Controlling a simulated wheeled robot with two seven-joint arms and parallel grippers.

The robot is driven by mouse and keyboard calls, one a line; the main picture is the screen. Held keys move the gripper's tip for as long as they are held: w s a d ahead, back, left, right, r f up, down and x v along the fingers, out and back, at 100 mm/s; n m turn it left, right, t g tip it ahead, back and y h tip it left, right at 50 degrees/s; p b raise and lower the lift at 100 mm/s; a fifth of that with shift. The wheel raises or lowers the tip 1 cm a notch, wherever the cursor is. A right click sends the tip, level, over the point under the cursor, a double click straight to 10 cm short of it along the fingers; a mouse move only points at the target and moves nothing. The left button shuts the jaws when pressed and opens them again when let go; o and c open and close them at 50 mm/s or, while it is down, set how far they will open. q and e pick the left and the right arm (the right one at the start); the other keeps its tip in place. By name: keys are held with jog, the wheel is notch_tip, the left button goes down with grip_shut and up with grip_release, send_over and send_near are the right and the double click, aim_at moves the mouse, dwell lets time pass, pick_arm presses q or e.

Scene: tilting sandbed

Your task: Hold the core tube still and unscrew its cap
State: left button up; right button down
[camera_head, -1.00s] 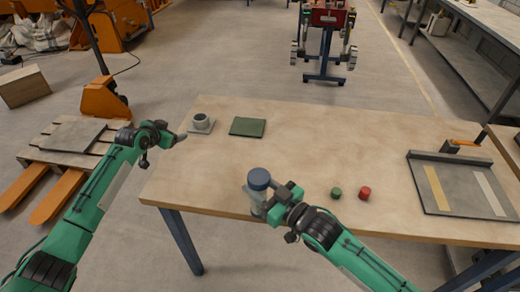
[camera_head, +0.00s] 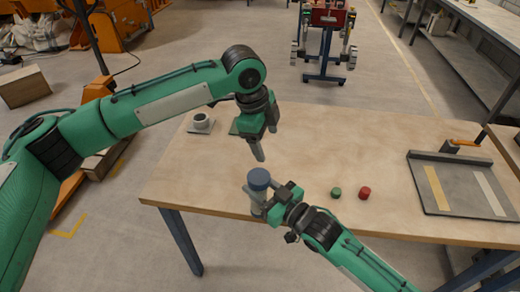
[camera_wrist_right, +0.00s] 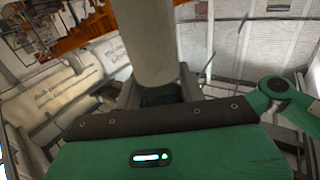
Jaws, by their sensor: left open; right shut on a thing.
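The core tube (camera_head: 257,206) stands upright near the front edge of the table, a clear or pale cylinder with a blue cap (camera_head: 259,179) on top. My right gripper (camera_head: 268,207) is shut on the tube below the cap; in the right wrist view the tube (camera_wrist_right: 150,40) rises between the fingers. My left gripper (camera_head: 259,152) is open and empty, pointing down just above the cap, apart from it. The cap is on the tube; its thread is hidden.
A small green cap (camera_head: 336,192) and a red cap (camera_head: 364,193) lie right of the tube. A grey tray (camera_head: 455,198) with two strips is at the right. A grey cup (camera_head: 201,120) stands at the back left.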

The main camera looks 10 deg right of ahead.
aim_at(260, 175)
pick_arm(q)
jog(key=s+y, duration=0.1)
jog(key=s+a+m+y, duration=0.1)
jog(key=s, duration=0.1)
jog(key=s+m, duration=0.1)
jog(key=shift+s+a+r+g+y, duration=0.15)
jog(key=shift+s+a+g+y, duration=0.15)
jog(key=shift+a+y, duration=0.1)
jog(key=shift+f, duration=0.3)
notch_tip(260, 175, down, 7)
jog(key=shift+f, duration=0.15)
jog(key=c, duration=1)
jog(key=n, duration=0.9)
jog(key=shift+w, duration=0.15)
